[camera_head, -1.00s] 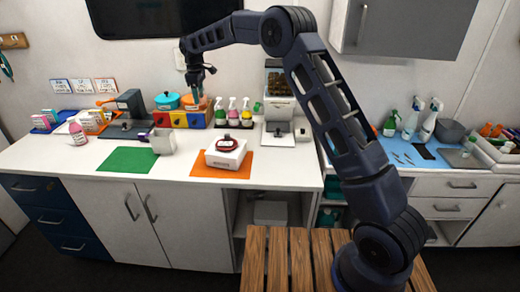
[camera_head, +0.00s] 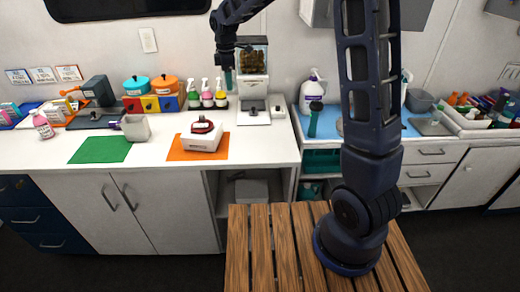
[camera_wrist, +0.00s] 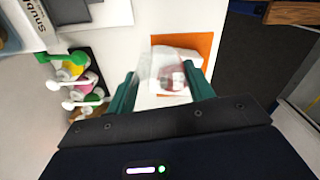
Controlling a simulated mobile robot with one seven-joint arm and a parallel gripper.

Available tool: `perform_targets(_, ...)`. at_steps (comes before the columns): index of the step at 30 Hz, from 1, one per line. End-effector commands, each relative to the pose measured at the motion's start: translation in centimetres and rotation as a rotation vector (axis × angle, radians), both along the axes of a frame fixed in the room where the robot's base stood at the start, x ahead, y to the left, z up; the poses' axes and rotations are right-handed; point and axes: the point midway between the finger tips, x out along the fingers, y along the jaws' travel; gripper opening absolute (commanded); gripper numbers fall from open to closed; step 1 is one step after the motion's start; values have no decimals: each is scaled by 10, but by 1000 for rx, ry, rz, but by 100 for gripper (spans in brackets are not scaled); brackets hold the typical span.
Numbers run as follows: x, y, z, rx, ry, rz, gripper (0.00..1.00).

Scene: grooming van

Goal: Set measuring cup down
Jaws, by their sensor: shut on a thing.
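My gripper (camera_head: 228,78) hangs in the air above the counter, just left of the dispenser. In the wrist view its green fingers (camera_wrist: 163,95) are shut on a clear see-through cup, the measuring cup (camera_wrist: 152,66). The cup is held off the counter, and in the head view I cannot make it out. A green mat (camera_head: 99,150) lies bare at the left of the white counter (camera_head: 60,160). An orange mat (camera_head: 176,154) lies to its right with a white box (camera_head: 201,142) and a dark red object (camera_head: 202,127) on it.
A dispenser with brown contents (camera_head: 252,60) stands right of my gripper. Several pump bottles (camera_head: 207,95) line the back, beside orange (camera_head: 165,86) and teal (camera_head: 136,86) pots. A pale container (camera_head: 135,128) stands behind the green mat. The counter's front is mostly clear.

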Motion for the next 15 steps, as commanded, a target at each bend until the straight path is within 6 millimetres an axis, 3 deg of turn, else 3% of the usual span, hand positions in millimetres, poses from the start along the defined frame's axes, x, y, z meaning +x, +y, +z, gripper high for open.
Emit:
perform_targets(3, -24, -33, -3, -1, -3, 19, 31)
perform_targets(9, -62, -80, -12, -6, -5, 56, 31)
perform_targets(15, -88, -108, -20, -10, -8, 79, 31)
